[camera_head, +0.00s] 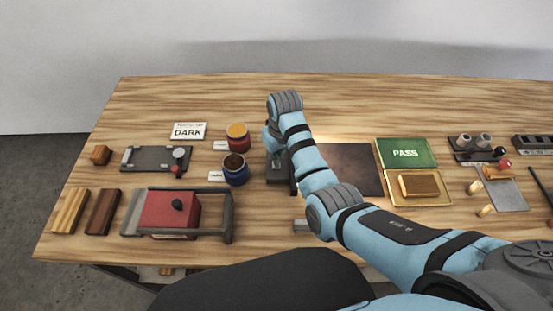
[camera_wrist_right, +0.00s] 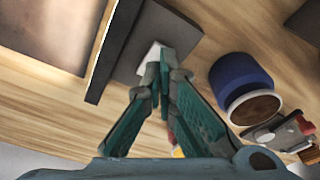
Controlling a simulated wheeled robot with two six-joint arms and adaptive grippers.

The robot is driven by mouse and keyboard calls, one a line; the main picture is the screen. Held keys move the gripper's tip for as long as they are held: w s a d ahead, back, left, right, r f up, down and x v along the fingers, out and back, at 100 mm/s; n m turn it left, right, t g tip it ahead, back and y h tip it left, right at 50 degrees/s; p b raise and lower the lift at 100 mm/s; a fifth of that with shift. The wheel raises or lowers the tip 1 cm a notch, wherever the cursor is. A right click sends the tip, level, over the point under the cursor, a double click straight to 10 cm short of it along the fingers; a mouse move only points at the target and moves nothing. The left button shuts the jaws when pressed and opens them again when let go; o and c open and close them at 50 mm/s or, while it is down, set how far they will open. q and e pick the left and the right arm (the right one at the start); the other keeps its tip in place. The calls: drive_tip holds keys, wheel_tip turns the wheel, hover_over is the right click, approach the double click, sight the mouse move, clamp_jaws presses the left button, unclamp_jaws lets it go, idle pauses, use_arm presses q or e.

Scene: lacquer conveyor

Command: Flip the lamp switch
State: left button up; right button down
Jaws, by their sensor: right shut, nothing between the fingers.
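My right gripper (camera_head: 272,143) reaches down over a dark grey base (camera_head: 278,174) left of a dark panel. In the right wrist view, my right gripper (camera_wrist_right: 163,70) is shut and empty. Its fingertips are at a small white piece (camera_wrist_right: 150,58), which looks like the lamp switch, on the dark grey base (camera_wrist_right: 172,32). I cannot tell if they touch it. The fingers partly cover the white piece, and its position is not clear. A dark upright bar (camera_wrist_right: 113,50) stands along the base. The lamp head is hidden or not distinguishable behind my arm. My left gripper is not in view.
A red jar (camera_head: 237,142) and a blue jar (camera_head: 235,176) stand just left of the base. The dark panel (camera_head: 350,170), green PASS box (camera_head: 405,153) and gold tray (camera_head: 445,198) lie right. A DARK sign (camera_head: 187,131) and red box (camera_head: 170,210) are left. The back strip is clear.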

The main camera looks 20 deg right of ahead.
drive_tip(key=shift+s, duration=0.1)
drive_tip(key=shift+f+b, duration=0.55)
drive_tip(key=shift+f, duration=0.55)
idle(0.7)
drive_tip(key=shift+r, duration=0.1)
wheel_tip(320, 180, up, 5)
drive_tip(key=p, duration=0.6)
drive_tip(key=shift+r, duration=0.95)
